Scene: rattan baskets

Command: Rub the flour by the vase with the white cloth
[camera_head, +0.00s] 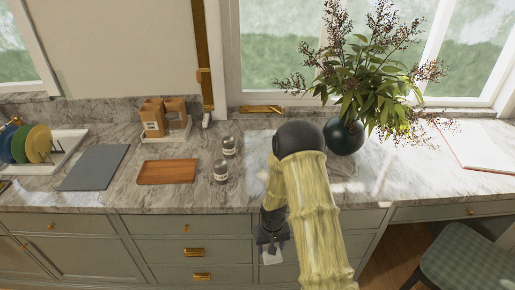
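The dark round vase (343,138), with leafy branches, stands on the marble counter by the window. A pale whitish patch (255,170) lies on the counter left of the vase, partly behind my arm; it looks like flour, but bright light on the stone makes its edges hard to tell. My gripper (272,245) points down in front of the drawers, below the counter's front edge and apart from the patch. A small piece of white cloth (272,258) shows at its fingertips, and the gripper appears shut on it.
Two small jars (221,171) stand left of the patch. A wooden tray (166,171), a grey board (95,167), a wooden holder (164,118) and a dish rack (40,150) are farther left. An open book (478,145) lies right. A chair (465,262) stands at front right.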

